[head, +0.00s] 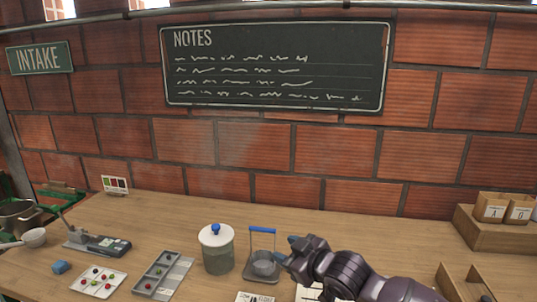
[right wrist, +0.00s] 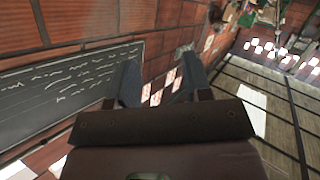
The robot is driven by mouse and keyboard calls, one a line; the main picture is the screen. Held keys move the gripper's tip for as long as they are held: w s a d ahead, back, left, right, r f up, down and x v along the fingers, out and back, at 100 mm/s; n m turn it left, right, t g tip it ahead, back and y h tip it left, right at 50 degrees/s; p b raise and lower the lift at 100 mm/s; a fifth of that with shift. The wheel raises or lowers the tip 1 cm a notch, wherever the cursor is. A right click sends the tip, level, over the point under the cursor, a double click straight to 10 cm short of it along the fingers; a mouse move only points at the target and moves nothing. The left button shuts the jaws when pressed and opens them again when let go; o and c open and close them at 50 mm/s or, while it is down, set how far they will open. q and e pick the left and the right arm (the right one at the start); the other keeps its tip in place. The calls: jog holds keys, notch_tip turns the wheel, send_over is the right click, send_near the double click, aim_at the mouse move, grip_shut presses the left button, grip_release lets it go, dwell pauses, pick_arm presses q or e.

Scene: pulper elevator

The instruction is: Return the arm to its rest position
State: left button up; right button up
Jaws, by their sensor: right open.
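My right arm comes in from the lower right of the head view, and its dark gripper (head: 287,252) is above the front of the wooden table, beside the blue-handled stand. In the right wrist view the two dark blue fingers of this gripper (right wrist: 162,80) stand apart with nothing between them. The blackboard and brick wall show behind them, tilted. My left arm and gripper are not in view.
Wooden boxes (head: 490,235) are at right.

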jog(key=s+d+f+m+t+h, duration=0.1)
jog(key=s+d+f+m+h, duration=0.1)
jog(key=s+d+f, duration=0.2)
jog(key=s+d+f+m+t+h, duration=0.1)
jog(key=s+d+f+m+h, duration=0.1)
jog(key=s+d+f, duration=0.3)
jog(key=s+d+f+m+t+h, duration=0.1)
jog(key=s+d+f+m+h, duration=0.1)
jog(key=d, duration=0.5)
jog(key=shift+s+d+f+m+t, duration=0.2)
jog(key=shift+s+f+m, duration=0.15)
jog(key=shift+s+f, duration=0.45)
jog(key=shift+s+d+f+m+t, duration=0.15)
jog(key=shift+s+f+m, duration=0.2)
jog(key=shift+s+f, duration=0.35)
jog(key=s+d+f+m+g+h, duration=0.1)
jog(key=s+d+f+g, duration=0.1)
jog(key=s+f, duration=0.4)
jog(key=s+d+f+m+g+h, duration=0.1)
jog(key=s+d+f, duration=0.3)
jog(key=s, duration=0.6)
notch_tip(320, 180, down, 2)
jog(key=shift+s+d+m+g+h, duration=0.2)
jog(key=shift+s+m+g+h, duration=0.15)
jog(key=shift+m+h, duration=0.35)
